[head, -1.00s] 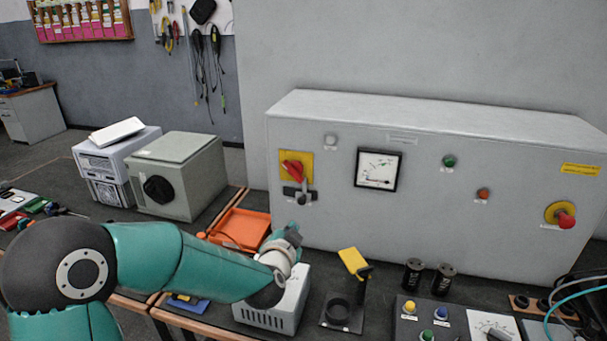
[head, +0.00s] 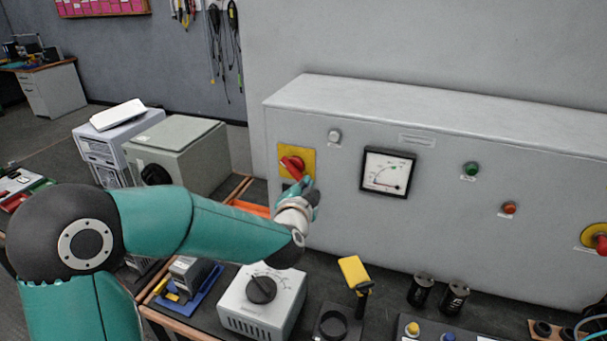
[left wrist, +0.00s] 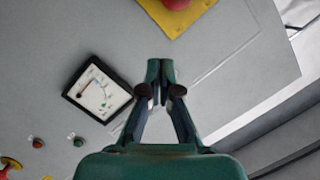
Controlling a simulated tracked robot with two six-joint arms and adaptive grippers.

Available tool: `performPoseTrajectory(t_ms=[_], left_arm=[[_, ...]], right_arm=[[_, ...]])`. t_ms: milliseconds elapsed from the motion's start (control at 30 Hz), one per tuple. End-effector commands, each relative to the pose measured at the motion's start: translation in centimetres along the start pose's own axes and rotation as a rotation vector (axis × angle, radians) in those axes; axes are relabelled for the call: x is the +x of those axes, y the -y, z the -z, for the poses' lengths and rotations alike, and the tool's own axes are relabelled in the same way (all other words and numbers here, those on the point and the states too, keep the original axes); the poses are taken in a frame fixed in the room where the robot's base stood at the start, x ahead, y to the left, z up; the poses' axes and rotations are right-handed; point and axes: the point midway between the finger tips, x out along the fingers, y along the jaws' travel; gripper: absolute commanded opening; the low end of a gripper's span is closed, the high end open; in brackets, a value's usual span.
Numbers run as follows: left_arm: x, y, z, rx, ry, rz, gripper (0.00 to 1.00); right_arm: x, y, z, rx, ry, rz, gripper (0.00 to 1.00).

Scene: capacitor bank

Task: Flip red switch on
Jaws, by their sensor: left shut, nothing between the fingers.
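The red switch (head: 291,164) is a rotary knob on a square yellow plate (head: 309,158), at the left end of the grey cabinet front. In the left wrist view, the red knob (left wrist: 177,4) is cut off by the top edge, with its yellow plate (left wrist: 152,12) around it. My left gripper (head: 303,184) is at the cabinet front, just below and right of the red knob. In the left wrist view, its fingers (left wrist: 160,72) are together and empty, pointing toward the knob. I cannot tell whether they touch it. The right gripper is out of view.
The cabinet (head: 450,220) also carries a dial meter (head: 387,172), a green button (head: 471,168) and an orange-red button (head: 508,207). On the bench below stand a grey box with a black knob (head: 261,289), a yellow-headed tool (head: 354,272) and two black cylinders (head: 421,291).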

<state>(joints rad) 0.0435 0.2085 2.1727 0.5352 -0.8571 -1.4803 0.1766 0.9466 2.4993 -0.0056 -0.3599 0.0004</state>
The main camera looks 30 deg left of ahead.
Motion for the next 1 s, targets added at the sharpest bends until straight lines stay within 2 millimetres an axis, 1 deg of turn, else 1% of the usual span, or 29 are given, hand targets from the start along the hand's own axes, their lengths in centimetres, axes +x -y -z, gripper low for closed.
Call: performPoseTrajectory(t_ms=[200,267,367,467,800,833,900,1000], left_arm=[[0.4,0.1,-0.1,0.0,0.003,0.001,0.0],[0.8,0.1,-0.1,-0.001,0.004,0.001,0.0],[1.9,0.2,-0.2,-0.001,0.006,0.002,0.0],[3.5,0.2,-0.1,0.0,0.006,0.001,0.0],[10.4,0.2,-0.2,0.0,0.005,0.002,0.0],[10.4,0.3,-1.1,0.001,0.009,0.002,0.0],[10.5,0.2,-2.3,0.0,0.01,0.002,0.0],[10.8,0.3,-3.3,0.0,0.007,0.003,0.0]], right_arm=[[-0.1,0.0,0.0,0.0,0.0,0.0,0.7],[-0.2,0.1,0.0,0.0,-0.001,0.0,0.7],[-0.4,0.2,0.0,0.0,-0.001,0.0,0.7],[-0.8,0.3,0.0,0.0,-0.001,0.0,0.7],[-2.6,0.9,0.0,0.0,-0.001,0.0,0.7],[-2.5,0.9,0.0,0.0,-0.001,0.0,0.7],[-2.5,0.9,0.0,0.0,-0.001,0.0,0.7],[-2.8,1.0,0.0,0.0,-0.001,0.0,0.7]])
